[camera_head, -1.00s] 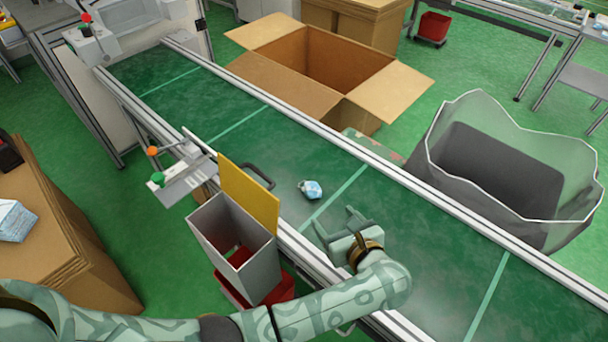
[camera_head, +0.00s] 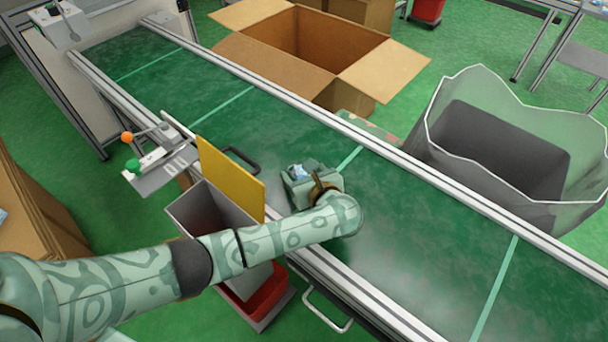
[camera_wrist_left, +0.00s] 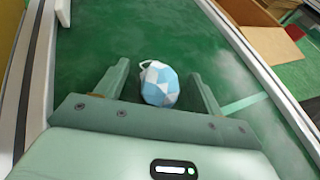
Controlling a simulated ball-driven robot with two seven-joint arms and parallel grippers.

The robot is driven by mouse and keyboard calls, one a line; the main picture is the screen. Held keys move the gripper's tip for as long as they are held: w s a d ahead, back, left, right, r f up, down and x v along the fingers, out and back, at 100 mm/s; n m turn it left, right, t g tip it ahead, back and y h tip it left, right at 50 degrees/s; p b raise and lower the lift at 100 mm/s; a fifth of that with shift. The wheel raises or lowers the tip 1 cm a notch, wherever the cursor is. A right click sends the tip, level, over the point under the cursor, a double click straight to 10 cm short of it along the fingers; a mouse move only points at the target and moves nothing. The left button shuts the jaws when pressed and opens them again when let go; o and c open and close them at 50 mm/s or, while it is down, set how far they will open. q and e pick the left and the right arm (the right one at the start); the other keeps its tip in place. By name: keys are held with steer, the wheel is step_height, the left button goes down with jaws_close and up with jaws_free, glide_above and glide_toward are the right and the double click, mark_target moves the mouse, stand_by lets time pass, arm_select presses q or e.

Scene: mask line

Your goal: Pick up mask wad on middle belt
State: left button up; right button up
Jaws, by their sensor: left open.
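The mask wad (camera_wrist_left: 160,84) is a crumpled blue and white bundle with a white loop. It lies on the green middle belt (camera_head: 420,225). In the left wrist view it sits between the two fingers of my left gripper (camera_wrist_left: 160,85), closer to the right finger. The fingers are open; whether one touches the wad I cannot tell. In the head view only a small part of the wad (camera_head: 298,171) shows, the rest hidden by my left gripper (camera_head: 296,172). My right gripper is not in view.
A grey bin (camera_head: 205,212) with an upright yellow panel (camera_head: 232,180) stands at the belt's near side. An open cardboard box (camera_head: 275,75) and a large bag-lined bin (camera_head: 490,160) stand beyond the belt.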

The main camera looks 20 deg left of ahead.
arm_select(q)
steer(key=shift+w+a+f, duration=0.15)
steer(key=shift+w+a, duration=0.05)
steer(key=c, duration=1.1)
